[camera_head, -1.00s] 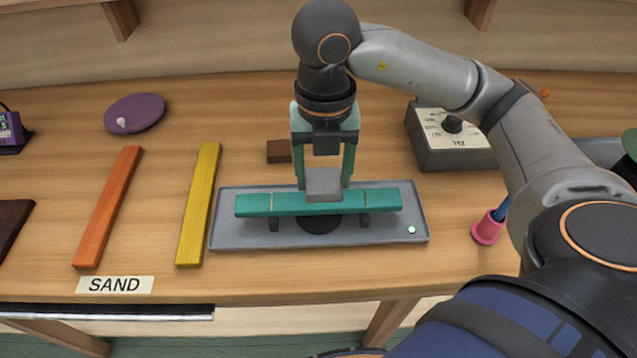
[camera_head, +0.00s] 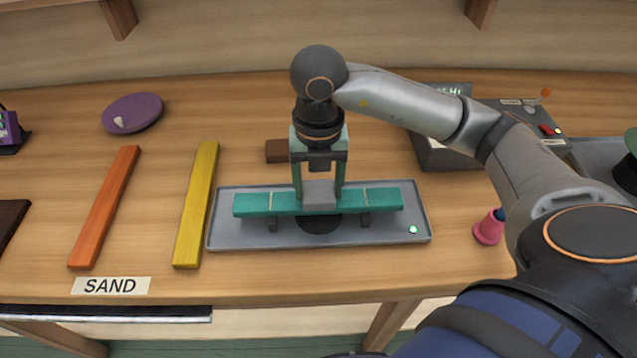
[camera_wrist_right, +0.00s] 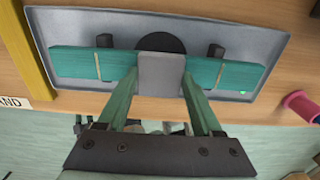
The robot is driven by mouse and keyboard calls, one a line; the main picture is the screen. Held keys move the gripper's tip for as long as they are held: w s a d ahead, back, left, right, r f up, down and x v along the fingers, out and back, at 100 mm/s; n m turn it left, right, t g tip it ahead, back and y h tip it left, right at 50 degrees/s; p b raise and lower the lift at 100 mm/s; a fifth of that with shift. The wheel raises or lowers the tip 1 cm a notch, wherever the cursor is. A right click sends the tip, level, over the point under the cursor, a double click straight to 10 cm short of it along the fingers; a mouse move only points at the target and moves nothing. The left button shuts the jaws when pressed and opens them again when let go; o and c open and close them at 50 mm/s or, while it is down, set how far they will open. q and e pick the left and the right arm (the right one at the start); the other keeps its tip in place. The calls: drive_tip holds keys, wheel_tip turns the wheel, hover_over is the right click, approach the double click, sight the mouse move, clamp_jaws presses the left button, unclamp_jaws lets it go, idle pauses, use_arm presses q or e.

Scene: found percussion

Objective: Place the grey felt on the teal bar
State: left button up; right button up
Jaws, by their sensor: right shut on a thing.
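The teal bar (camera_head: 252,203) lies across two small dark supports on a grey tray (camera_head: 226,233); it also shows in the right wrist view (camera_wrist_right: 75,62). The grey felt (camera_head: 319,193) is a small block at the middle of the bar, also seen in the right wrist view (camera_wrist_right: 162,74). It appears to touch the bar's top, though a small gap cannot be ruled out. My right gripper (camera_head: 319,186) points down over the bar and is shut on the felt, its fingers on either side. My left gripper is not in view.
An orange bar (camera_head: 105,207) and a yellow bar (camera_head: 197,205) lie left of the tray. A brown block (camera_head: 278,151) sits behind it. A pink spool-like holder (camera_head: 488,228) stands at right. A grey meter box (camera_head: 440,150) is behind my right arm.

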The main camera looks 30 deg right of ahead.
sight(318, 191)
drive_tip(key=o, duration=1.3)
drive_tip(key=shift+f, duration=0.1)
drive_tip(key=shift+r+p, duration=0.35)
wheel_tip(318, 191, up, 12)
drive_tip(key=shift+f+p, duration=0.15)
drive_tip(key=shift+p, duration=0.95)
